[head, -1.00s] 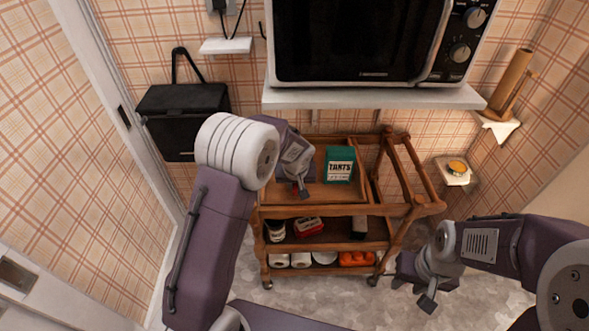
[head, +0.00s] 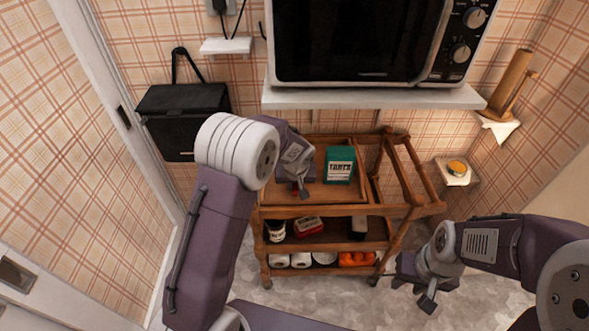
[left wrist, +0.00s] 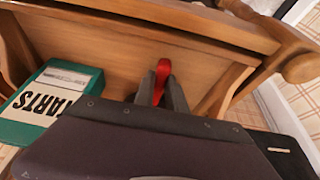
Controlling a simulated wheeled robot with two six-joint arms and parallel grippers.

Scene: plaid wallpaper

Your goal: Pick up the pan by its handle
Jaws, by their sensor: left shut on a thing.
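In the head view my left gripper (head: 303,188) is over the left part of the wooden cart's top tray (head: 318,195). The pan's body cannot be made out in either view; my gripper and wrist cover that area. My right gripper (head: 428,299) hangs to the right of the cart, away from it. Its finger opening cannot be made out.
A green box marked TARTS (head: 339,164) stands on the top tray, right of my left gripper. Lower shelves hold a red box (head: 308,227), white rolls and orange items. A microwave (head: 360,40) on a white shelf (head: 375,98) hangs above. Floor right of the cart is clear.

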